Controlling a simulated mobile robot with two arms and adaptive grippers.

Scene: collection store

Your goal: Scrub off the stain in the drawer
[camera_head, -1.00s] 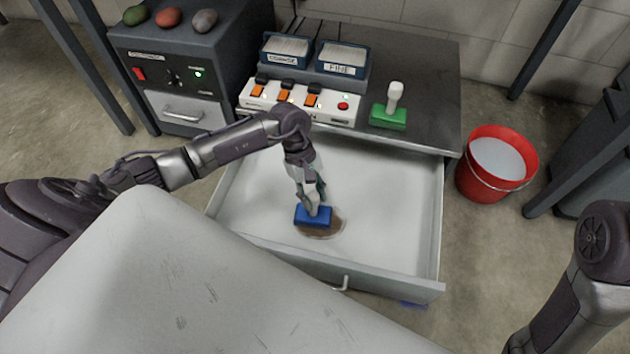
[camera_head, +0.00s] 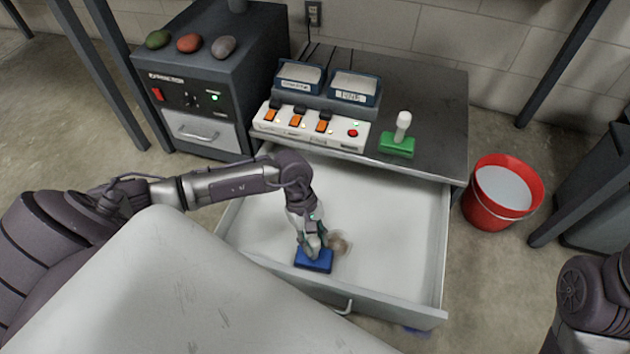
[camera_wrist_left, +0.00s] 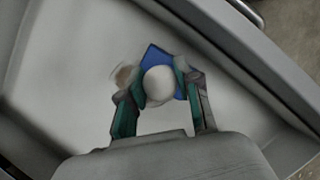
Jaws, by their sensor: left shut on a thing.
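The open drawer (camera_head: 395,235) has a white inside. A small brown stain (camera_head: 339,243) shows on its floor, near the front. My left gripper (camera_head: 312,245) is shut on the white knob of a blue scrubber (camera_head: 314,262), which is down at the drawer floor by the front wall, just left of the stain. In the left wrist view the fingers close around the white knob (camera_wrist_left: 159,84), with the blue base (camera_wrist_left: 155,56) under it and the faint stain (camera_wrist_left: 124,74) beside it. My right arm shows at the lower right, but its gripper is out of view.
A green scrubber with a white handle (camera_head: 398,143) stands on the cabinet top (camera_head: 430,95). A switch strip (camera_head: 310,130) and two labelled trays (camera_head: 353,88) stand left of it. A red bucket (camera_head: 480,212) stands on the floor to the right.

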